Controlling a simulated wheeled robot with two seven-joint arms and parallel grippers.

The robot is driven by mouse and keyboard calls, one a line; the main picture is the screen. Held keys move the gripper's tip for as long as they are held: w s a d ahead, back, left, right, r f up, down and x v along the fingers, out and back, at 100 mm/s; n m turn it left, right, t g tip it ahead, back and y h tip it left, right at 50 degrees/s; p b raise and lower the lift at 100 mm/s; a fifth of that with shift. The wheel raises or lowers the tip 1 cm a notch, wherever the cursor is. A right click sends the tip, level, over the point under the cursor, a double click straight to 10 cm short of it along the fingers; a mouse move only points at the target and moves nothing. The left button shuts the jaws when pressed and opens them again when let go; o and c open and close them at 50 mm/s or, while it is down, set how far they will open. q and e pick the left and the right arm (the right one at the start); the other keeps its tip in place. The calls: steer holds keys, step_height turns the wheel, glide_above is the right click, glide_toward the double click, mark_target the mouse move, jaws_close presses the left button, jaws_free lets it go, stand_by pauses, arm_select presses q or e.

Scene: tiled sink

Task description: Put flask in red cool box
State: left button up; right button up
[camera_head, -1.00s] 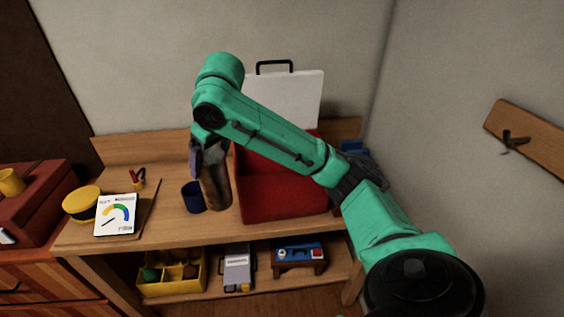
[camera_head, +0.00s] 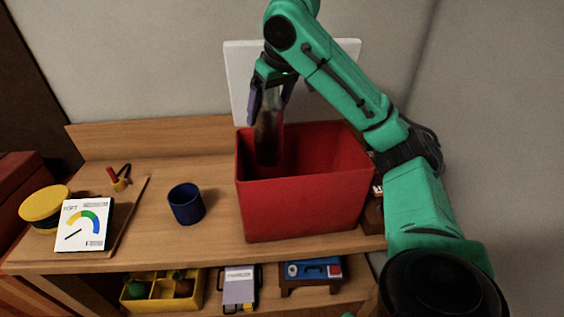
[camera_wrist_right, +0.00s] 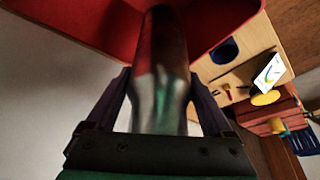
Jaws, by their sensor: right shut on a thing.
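The red cool box (camera_head: 305,205) stands open on the wooden bench, with its white lid (camera_head: 240,75) raised behind it. My right gripper (camera_head: 270,105) is above the back left part of the box, shut on the shiny metallic flask (camera_head: 268,140). The flask hangs upright, and its lower part is inside the box opening. Whether its base touches the floor of the box I cannot tell. In the right wrist view the flask (camera_wrist_right: 163,75) sits between both fingers, with the red box wall (camera_wrist_right: 90,25) around its far end. My left gripper is not in view.
A dark blue cup (camera_head: 186,205) stands left of the box. A gauge card (camera_head: 84,226), a yellow-topped round tin (camera_head: 45,204) and a small red-handled item (camera_head: 117,178) are further left. A lower shelf holds a yellow divided crate (camera_head: 150,303) and other items. The bench between cup and box is clear.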

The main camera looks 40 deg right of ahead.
mark_target(269, 139)
steer(key=f+b, duration=0.1)
steer(key=f, duration=0.1)
steer(key=f+b, duration=0.1)
steer(key=f, duration=0.1)
steer(key=s+f+b, duration=0.1)
steer(key=f, duration=0.1)
steer(key=shift+a+f, duration=0.3)
steer(key=shift+a, duration=0.1)
arm_select(q)
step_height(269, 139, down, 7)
steer(key=b, duration=0.2)
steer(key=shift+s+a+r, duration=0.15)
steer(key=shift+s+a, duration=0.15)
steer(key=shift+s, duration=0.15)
arm_select(e)
step_height(269, 139, down, 10)
steer(key=shift+w+d, duration=0.15)
steer(key=shift+w, duration=0.1)
steer(key=o, duration=1.6)
steer(key=shift+s, duration=0.1)
steer(key=p+v, duration=0.1)
steer(key=v, duration=0.5)
steer(key=p+v, duration=0.1)
steer(key=v, duration=0.5)
steer(key=shift+r, duration=0.1)
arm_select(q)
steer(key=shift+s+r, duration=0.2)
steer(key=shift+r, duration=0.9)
